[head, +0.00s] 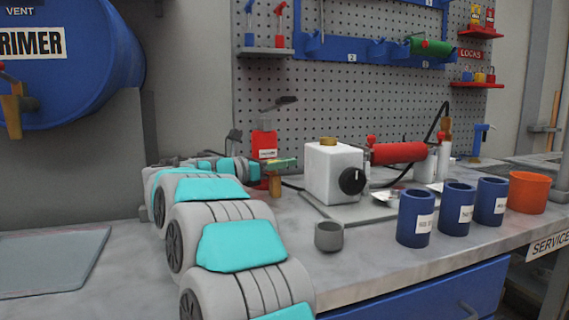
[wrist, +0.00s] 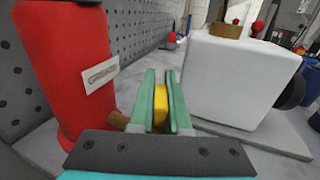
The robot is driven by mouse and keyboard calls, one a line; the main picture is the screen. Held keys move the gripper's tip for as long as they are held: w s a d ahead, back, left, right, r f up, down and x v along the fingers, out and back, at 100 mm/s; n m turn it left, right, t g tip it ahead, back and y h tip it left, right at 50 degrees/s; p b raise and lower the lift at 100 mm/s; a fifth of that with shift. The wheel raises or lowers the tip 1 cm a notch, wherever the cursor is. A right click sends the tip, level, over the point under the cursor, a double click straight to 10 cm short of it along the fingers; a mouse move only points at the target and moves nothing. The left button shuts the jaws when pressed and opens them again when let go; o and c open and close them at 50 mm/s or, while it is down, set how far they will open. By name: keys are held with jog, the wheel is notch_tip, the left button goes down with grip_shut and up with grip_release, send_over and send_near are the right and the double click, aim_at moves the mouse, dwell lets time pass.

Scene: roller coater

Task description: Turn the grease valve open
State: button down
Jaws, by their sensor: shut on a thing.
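A red grease dispenser (head: 264,143) stands at the back of the bench in the head view. In the wrist view the red dispenser (wrist: 70,65), labelled GREASE, fills the left side. A brass spout (wrist: 117,121) comes out low on its right side. The yellow valve handle (wrist: 160,94) stands upright between the green fingers of my gripper (wrist: 161,85), which is shut on it. In the head view my gripper (head: 283,163) is just right of the dispenser. The joint between handle and spout is hidden behind my fingers.
A white box machine (head: 328,168) with a black dial stands close right of my gripper on a grey plate. A small grey cup (head: 329,236), blue cups (head: 415,222) and an orange cup (head: 528,193) stand along the front. A pegboard (head: 340,100) is behind.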

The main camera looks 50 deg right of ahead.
jog(key=shift+n+t, duration=0.4)
jog(key=shift+t, duration=0.3)
jog(key=shift+d+r+n+t+p, duration=0.1)
jog(key=shift+n+t+p, duration=0.35)
jog(key=shift+t, duration=0.15)
jog(key=n+t, duration=0.2)
jog(key=t, duration=0.1)
jog(key=shift+w, duration=0.25)
jog(key=shift+w+f+n+t+b, duration=0.1)
jog(key=shift+f+n+t+b, duration=0.05)
jog(key=shift+n+t+b, duration=0.35)
jog(key=shift+w+f+n+t+b, duration=0.15)
jog(key=shift+t+b, duration=0.1)
jog(key=shift+t, duration=0.35)
jog(key=shift+w+n+t+y+b, duration=0.25)
jog(key=shift+n+t+y+b, duration=0.45)
jog(key=shift+t+b, duration=0.4)
jog(key=shift+w+a+r+n+t+y+b, duration=0.1)
jog(key=shift+a+n+t+y+b, duration=0.05)
jog(key=shift+n+t+b, duration=0.3)
jog(key=shift+w+a+n+t+y+b, duration=0.15)
jog(key=shift+n+t+b, duration=0.1)
jog(key=shift+t, duration=0.3)
jog(key=shift+r, duration=0.15)
jog(key=c, duration=0.9)
grip_release()
